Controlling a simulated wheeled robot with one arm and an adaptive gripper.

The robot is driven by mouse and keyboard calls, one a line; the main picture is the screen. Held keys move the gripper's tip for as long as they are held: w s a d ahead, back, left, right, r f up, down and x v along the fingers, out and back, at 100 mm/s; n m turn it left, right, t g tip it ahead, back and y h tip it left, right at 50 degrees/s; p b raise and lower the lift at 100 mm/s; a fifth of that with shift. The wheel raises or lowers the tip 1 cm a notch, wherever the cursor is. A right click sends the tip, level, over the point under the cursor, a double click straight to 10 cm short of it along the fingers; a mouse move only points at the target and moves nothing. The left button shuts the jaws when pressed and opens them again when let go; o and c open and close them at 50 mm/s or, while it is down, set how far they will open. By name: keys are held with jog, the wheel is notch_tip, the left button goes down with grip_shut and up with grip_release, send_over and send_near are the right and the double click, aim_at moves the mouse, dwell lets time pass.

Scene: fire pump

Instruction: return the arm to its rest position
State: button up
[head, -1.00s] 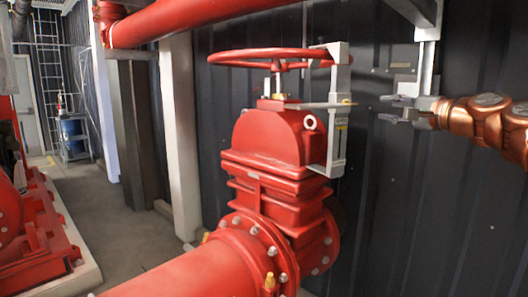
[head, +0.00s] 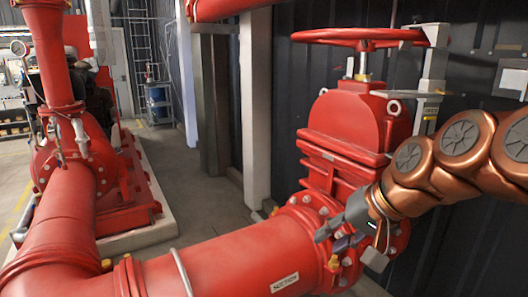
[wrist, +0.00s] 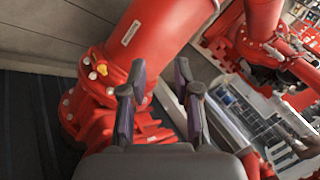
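My gripper (head: 325,232) is at the end of my copper-coloured arm (head: 412,172), low in front of the red gate valve (head: 345,130) in the head view. It points left, over the valve's flanged joint with the suction pipe (head: 230,270). In the wrist view my gripper (wrist: 160,90) has its dark fingers apart, with nothing between them. The red pipe (wrist: 158,40) and its bolted flange (wrist: 92,75) lie beyond the fingers there. I cannot tell the exact distance to the pipe. The valve's red handwheel (head: 360,36) is clear of the gripper.
A grey bracket (head: 432,75) stands beside the handwheel, against the dark ribbed wall (head: 285,110). A white post (head: 256,105) is left of the valve. Red pump pipework (head: 62,170) fills the left. Open floor (head: 205,205) runs back to a blue cart (head: 158,103).

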jog(key=s+d+f+n+g+h+p, duration=0.1)
jog(key=s+d+f+g+h, duration=0.1)
jog(key=s+f, duration=0.6)
jog(key=s+d+f+n+g+h+p, duration=0.1)
jog(key=s+d+f+g+h, duration=0.2)
jog(key=s+f, duration=0.5)
jog(key=s+g, duration=0.1)
jog(key=s, duration=0.6)
jog(key=shift+d+f+n+g, duration=0.2)
jog(key=shift+d+n+g, duration=0.1)
jog(key=shift+n, duration=0.1)
jog(key=shift+s, duration=0.1)
